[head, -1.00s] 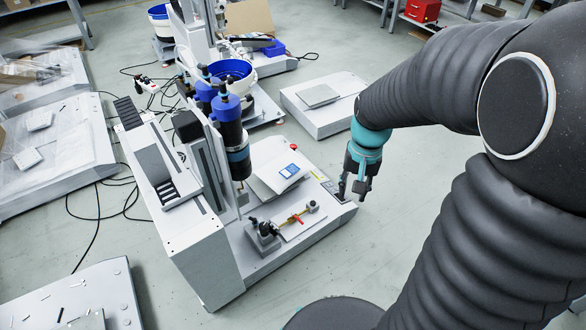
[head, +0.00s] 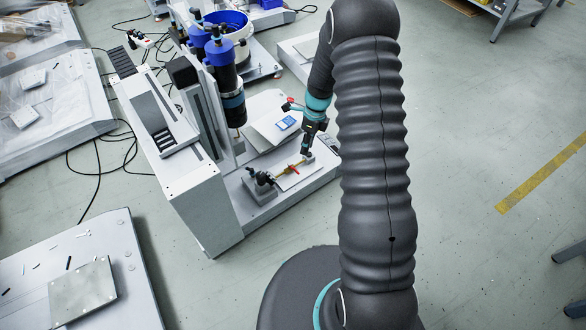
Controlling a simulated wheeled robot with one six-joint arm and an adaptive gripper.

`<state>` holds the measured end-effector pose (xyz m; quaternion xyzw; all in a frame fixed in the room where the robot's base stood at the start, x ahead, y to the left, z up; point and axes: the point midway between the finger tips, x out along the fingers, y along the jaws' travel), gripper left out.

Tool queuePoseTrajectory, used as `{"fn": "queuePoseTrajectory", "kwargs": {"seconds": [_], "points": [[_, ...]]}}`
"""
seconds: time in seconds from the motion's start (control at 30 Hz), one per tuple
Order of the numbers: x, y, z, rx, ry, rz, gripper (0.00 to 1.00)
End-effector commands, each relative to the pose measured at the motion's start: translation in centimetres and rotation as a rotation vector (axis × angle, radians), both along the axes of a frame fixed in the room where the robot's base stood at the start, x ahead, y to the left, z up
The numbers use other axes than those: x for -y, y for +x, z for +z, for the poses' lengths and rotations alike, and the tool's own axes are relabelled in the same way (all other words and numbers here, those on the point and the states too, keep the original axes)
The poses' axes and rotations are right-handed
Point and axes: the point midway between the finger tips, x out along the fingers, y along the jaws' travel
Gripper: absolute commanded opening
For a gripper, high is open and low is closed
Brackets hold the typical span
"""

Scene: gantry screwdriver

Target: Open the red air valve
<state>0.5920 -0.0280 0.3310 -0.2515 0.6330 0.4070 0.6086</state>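The red air valve (head: 294,170) is a small red handle on a short brass pipe on the gantry machine's white base, right of the black clamp block. My gripper (head: 306,150), teal and black, points down by the pipe's right end, a little right of and behind the red handle in the head view. I cannot tell whether it touches the pipe's end. Its fingers are small and seen edge-on, so their opening is unclear. Nothing is visibly held.
The screwdriver column (head: 231,98) with blue caps stands left of the valve. A sloped panel with a blue display (head: 287,122) and a red button (head: 291,101) lie behind it. A grey table (head: 90,250) is at front left. Open floor lies to the right.

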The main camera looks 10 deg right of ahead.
Motion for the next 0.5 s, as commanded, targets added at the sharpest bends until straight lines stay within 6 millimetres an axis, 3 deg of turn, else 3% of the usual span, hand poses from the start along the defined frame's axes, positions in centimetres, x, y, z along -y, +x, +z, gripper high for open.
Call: {"fn": "queuePoseTrajectory", "kwargs": {"seconds": [0.1,0.2,0.5], "points": [[0.11,1.58,0.61,-0.001,-0.025,-0.233,0.35],[0.15,1.77,0.6,-0.02,-0.04,-0.388,0.35],[0.05,1.77,0.12,-0.049,-0.058,-0.554,0.35]]}}
